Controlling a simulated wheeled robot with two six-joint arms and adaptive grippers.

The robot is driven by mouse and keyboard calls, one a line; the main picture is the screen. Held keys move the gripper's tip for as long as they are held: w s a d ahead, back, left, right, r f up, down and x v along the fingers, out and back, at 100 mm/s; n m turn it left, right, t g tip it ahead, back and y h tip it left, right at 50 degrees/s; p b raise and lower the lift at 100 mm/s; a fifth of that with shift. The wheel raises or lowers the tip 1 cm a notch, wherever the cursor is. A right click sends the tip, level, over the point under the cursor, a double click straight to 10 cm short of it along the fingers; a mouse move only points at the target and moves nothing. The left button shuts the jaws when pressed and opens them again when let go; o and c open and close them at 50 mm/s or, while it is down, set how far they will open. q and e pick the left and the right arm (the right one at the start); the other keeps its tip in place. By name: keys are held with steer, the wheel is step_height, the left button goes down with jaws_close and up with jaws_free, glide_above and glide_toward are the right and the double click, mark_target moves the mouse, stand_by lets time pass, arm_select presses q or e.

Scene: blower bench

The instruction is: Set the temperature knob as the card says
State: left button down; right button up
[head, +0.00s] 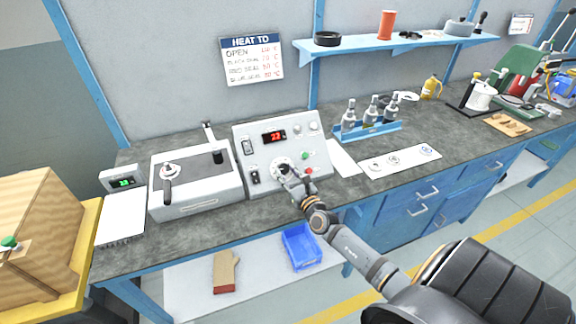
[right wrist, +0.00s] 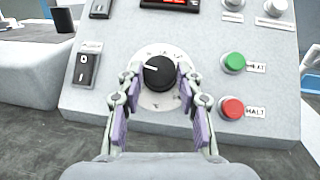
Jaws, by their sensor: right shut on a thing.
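The temperature knob (right wrist: 160,73) is a black dial with a white pointer line on a round pale scale, on the sloped front of a grey control box (head: 318,152). The pointer is toward the left and slightly up. My right gripper (right wrist: 156,78) is shut on the knob, one finger at each side; it also shows in the head view (head: 287,172), partly covering the dial. The card (head: 252,62) on the wall reads "HEAT TO" with "OPEN" and several lines of red temperatures, too small to read surely. A red display (head: 274,136) shows about 22. My left gripper is not visible.
Beside the knob are a green HEAT button (right wrist: 233,62), a red HALT button (right wrist: 231,107) and a rocker switch (right wrist: 87,70). A white lidded unit (head: 196,183) stands left of the box. Bottles in a blue rack (head: 366,130) stand to the right.

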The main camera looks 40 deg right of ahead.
steer(key=shift+a+m+h+p, duration=0.15)
steer(key=shift+m+h+p, duration=0.25)
steer(key=shift+m+h, duration=0.95)
steer(key=o, duration=1.2)
steer(key=shift+c, duration=0.2)
steer(key=v, duration=1.2)
steer(key=shift+r, duration=0.15)
